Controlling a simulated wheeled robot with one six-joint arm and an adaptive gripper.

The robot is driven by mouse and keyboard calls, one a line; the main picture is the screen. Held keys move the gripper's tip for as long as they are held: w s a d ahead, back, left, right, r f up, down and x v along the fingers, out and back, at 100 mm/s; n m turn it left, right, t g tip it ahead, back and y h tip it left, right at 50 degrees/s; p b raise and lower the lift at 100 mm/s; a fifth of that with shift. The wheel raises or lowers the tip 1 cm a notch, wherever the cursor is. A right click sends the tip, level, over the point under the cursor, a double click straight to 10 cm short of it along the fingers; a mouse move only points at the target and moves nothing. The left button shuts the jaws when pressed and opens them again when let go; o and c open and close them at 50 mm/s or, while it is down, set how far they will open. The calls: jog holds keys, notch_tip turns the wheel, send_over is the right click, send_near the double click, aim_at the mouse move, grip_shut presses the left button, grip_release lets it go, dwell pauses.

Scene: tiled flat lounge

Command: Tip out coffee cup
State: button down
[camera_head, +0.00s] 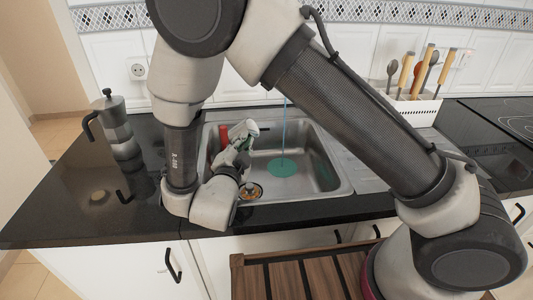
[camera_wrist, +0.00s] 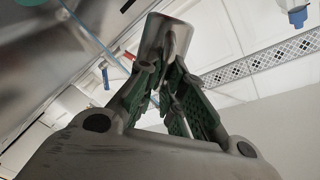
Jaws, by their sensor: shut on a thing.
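My gripper (camera_head: 238,150) is over the left part of the sink, its fingers pointing up and to the right. In the wrist view, my gripper (camera_wrist: 163,78) has its green-padded fingers closed around a greyish, shiny cylindrical cup (camera_wrist: 168,36). The cup extends beyond the fingertips. Its contents cannot be seen. In the head view, the cup is hard to tell apart from the pale fingers. The metal sink (camera_head: 322,190) has a teal patch (camera_head: 283,168) on its bottom, under a thin blue vertical stream (camera_head: 284,125).
A red item (camera_head: 224,131) stands by the sink's back left. A moka pot (camera_head: 117,125) is on the dark counter (camera_head: 80,205) at left. A utensil holder (camera_head: 412,108) stands back right. A small round item (camera_head: 250,191) lies at the sink's front left.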

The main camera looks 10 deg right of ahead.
jog(key=shift+d+f+m, duration=0.15)
jog(key=shift+f+m, duration=0.3)
jog(key=shift+m, duration=0.55)
dwell(0.6)
jog(key=shift+s+d+r+m, duration=0.15)
jog(key=shift+r+m, duration=0.15)
jog(key=shift+m, duration=0.5)
dwell(0.5)
jog(key=shift+s+d+f+m, duration=0.15)
jog(key=shift+d+f+m, duration=0.5)
jog(key=shift+m, duration=0.25)
dwell(0.5)
jog(key=shift+d+r+m, duration=0.25)
jog(key=shift+m, duration=0.45)
dwell(0.4)
jog(key=n, duration=0.1)
jog(key=a+n, duration=0.1)
jog(key=a+r+n, duration=0.1)
jog(key=shift+w, duration=0.25)
jog(key=shift+f+n, duration=0.35)
jog(key=shift+n, duration=0.35)
